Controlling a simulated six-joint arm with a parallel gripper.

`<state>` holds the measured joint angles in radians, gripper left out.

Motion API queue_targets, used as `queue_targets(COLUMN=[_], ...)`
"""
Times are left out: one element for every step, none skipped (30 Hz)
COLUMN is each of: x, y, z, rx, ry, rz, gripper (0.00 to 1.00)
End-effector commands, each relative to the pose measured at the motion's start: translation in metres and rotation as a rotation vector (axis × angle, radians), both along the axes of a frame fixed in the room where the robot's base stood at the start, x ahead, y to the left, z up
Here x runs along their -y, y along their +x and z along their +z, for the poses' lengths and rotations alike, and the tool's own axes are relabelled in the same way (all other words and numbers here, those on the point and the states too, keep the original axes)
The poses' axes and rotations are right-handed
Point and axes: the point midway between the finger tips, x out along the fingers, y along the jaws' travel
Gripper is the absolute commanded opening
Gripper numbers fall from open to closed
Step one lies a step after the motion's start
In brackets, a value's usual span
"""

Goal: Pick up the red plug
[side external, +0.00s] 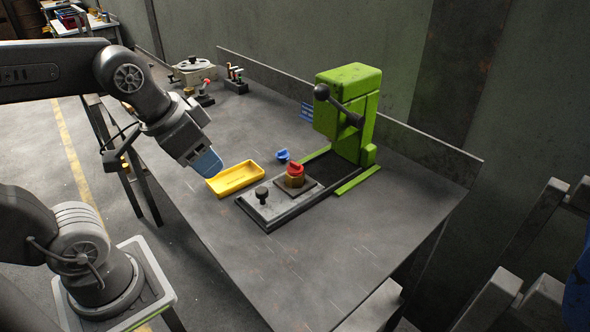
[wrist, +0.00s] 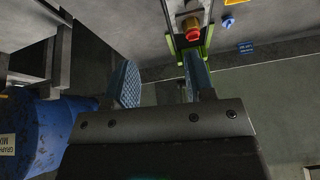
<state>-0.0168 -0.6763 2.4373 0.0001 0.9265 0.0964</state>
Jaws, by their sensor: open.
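The red plug (side external: 295,169) sits on top of a brass-coloured block (side external: 294,181), which stands on the dark plate of the press base (side external: 262,213). The red plug also shows in the wrist view (wrist: 192,37), near the top, just beyond the tip of the right-hand finger. My gripper (side external: 208,164) is to the left of the plug, above the table near the yellow tray, and well apart from the plug. In the wrist view my gripper (wrist: 158,72) has its two blue fingers spread wide with nothing between them.
A yellow tray (side external: 237,188) lies left of the press base. A small blue part (side external: 282,155) rests behind the plug. The green press (side external: 352,105) with its dark lever stands right behind it. A black knob (side external: 261,193) rises from the base. The front table area is clear.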

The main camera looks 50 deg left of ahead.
Motion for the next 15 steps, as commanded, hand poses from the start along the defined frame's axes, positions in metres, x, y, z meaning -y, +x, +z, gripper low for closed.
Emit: queue_targets(x=[-0.003, -0.006, -0.009, -0.012, -0.016, -0.02, -0.024, -0.028, -0.034, -0.038, -0.043, -0.049, -0.054, -0.059, -0.064], y=[0.012, 0.02, 0.032, 0.042, 0.051, 0.065, 0.075, 0.084, 0.098, 0.108, 0.118, 0.131, 0.141, 0.15, 0.163], z=[0.004, 0.007, 0.01, 0.012, 0.013, 0.014, 0.015, 0.015, 0.014, 0.012, 0.01, 0.007, 0.004, 0.0, -0.007], rx=[-0.03, -0.05, -0.08, -0.103, -0.127, -0.158, -0.18, -0.203, -0.233, -0.255, -0.276, -0.304, -0.324, -0.343, -0.364], ry=[0.026, 0.044, 0.069, 0.089, 0.107, 0.129, 0.143, 0.157, 0.171, 0.181, 0.19, 0.2, 0.204, 0.209, 0.213], rz=[-0.043, -0.077, -0.129, -0.172, -0.216, -0.275, -0.322, -0.368, -0.43, -0.477, -0.525, -0.589, -0.638, -0.687, -0.756], gripper=[0.49, 0.49, 0.49, 0.49, 0.49, 0.49, 0.49, 0.49, 0.49, 0.49, 0.49, 0.49, 0.49, 0.49, 0.49])
